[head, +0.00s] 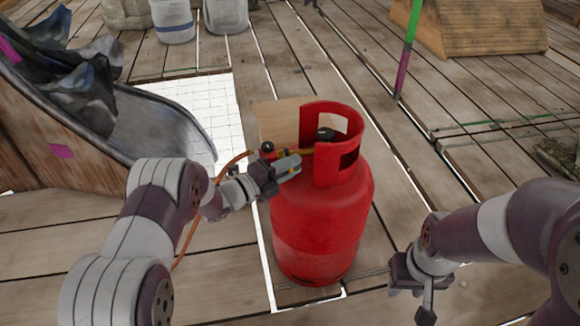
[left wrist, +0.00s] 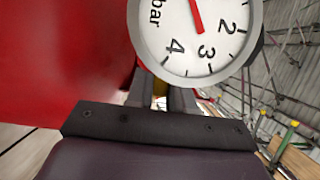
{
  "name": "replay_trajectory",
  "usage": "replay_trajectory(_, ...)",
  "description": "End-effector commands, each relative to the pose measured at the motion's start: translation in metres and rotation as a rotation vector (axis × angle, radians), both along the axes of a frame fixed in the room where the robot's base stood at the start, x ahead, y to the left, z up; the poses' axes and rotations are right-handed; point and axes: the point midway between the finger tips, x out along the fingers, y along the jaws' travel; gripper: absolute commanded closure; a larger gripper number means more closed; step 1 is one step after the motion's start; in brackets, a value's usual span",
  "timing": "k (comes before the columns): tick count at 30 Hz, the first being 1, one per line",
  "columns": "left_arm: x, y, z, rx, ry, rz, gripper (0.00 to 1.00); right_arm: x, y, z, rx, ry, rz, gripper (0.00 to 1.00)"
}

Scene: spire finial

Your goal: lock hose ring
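A red gas cylinder (head: 318,225) stands upright on the planks, with a cut-out collar around a black valve knob (head: 325,133). An orange hose (head: 232,163) runs from the floor behind my left arm up to the valve side. My left gripper (head: 290,165) is at the collar's left side, by the hose fitting. In the left wrist view, a white pressure gauge (left wrist: 195,38) hides much of the fingers. A small brass-yellow part (left wrist: 159,98) shows between them; whether they grip it is unclear. My right gripper (head: 411,300) is low at the right, apart from the cylinder, its fingers spread and empty.
A curved grey slide (head: 160,125) with dark crumpled cloth is at the left. Buckets (head: 172,20) stand at the back. A green and purple pole (head: 408,45) and a wooden ramp (head: 490,25) are at the back right. Planks right of the cylinder are clear.

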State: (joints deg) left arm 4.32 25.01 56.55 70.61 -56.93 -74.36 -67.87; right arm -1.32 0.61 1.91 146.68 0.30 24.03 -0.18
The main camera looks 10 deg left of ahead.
Motion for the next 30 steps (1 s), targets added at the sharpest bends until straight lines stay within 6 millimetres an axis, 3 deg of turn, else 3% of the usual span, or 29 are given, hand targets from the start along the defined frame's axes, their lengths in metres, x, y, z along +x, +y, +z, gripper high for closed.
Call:
replay_trajectory(4, 0.0, 0.0, -0.006, 0.008, -0.022, 0.0, 1.0, 0.0, 0.0, -0.008, 0.0, 0.0, 0.0, 0.62)
replay_trajectory(8, 0.001, 0.0, -0.021, 0.051, -0.158, 0.0, 1.0, 0.0, 0.0, -0.04, 0.0, 0.0, 0.0, 0.62)
replay_trajectory(12, 0.002, 0.001, -0.022, 0.096, -0.3, -0.001, 1.0, 0.0, 0.0, -0.061, 0.0, 0.001, 0.0, 0.62)
replay_trajectory(23, 0.003, 0.001, -0.016, 0.116, -0.353, 0.0, 1.0, 0.0, 0.0, -0.061, 0.0, 0.0, 0.0, 0.62)
replay_trajectory(24, 0.003, 0.001, -0.016, 0.116, -0.353, 0.0, 0.75, 0.0, 0.0, -0.061, 0.0, 0.0, 0.0, 0.62)
replay_trajectory(26, 0.003, 0.001, -0.016, 0.116, -0.353, 0.0, 0.57, 0.0, 0.0, -0.061, 0.0, 0.0, 0.0, 0.62)
replay_trajectory(30, 0.003, 0.001, -0.016, 0.116, -0.354, 0.0, 0.57, 0.0, 0.0, -0.061, 0.0, 0.0, 0.0, 0.62)
